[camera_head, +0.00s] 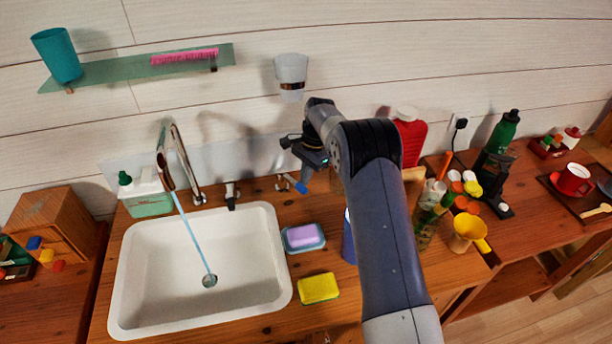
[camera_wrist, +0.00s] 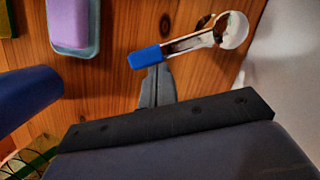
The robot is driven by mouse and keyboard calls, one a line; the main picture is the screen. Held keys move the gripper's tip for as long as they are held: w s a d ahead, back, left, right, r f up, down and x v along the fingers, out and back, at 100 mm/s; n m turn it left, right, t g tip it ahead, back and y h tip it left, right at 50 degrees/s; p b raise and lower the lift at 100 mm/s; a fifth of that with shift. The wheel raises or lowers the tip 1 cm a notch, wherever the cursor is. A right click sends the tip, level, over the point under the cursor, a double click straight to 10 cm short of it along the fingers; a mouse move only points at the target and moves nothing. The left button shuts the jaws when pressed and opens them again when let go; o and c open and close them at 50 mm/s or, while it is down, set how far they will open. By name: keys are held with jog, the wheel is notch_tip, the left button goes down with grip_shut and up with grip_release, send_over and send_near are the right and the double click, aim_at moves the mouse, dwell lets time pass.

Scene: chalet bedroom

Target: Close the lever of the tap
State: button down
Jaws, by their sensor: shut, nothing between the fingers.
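The chrome tap (camera_head: 181,160) stands behind the white sink (camera_head: 135,290), and a blue stream of water runs from its spout to the drain (camera_head: 209,281). A lever with a blue tip (camera_head: 297,184) is mounted on the counter right of the sink. In the wrist view its blue tip (camera_wrist: 146,58) and metal arm point left from a round white base (camera_wrist: 233,30). My gripper (camera_head: 306,172) is just above and beside this lever. In the wrist view my shut, empty fingers (camera_wrist: 156,82) reach right up to the blue tip; I cannot tell whether they touch.
A second dark handle (camera_head: 231,195) stands behind the sink. A purple sponge (camera_head: 303,235) in a dish, a yellow sponge (camera_head: 318,288) and a blue cylinder (camera_head: 348,240) are near my arm. A white cup (camera_head: 291,72) hangs on the wall above. Bottles and cups crowd the right.

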aim_at(299, 186)
jog(key=shift+s+a+m, duration=0.15)
jog(key=shift+s+m, duration=0.05)
jog(key=shift+m, duration=0.1)
jog(key=shift+s+a+m+t+b, duration=0.3)
jog(key=shift+s+a+m, duration=0.2)
jog(key=shift+m, duration=0.35)
jog(key=shift+s+a+m+t+b, duration=0.25)
jog(key=shift+s+a+m, duration=0.2)
jog(key=shift+m, duration=0.4)
jog(key=shift+s+a, duration=0.3)
jog(key=shift+a, duration=0.15)
jog(key=b+v, duration=0.1)
jog(key=v, duration=0.9)
jog(key=shift+d+r, duration=0.3)
jog(key=shift+r, duration=0.05)
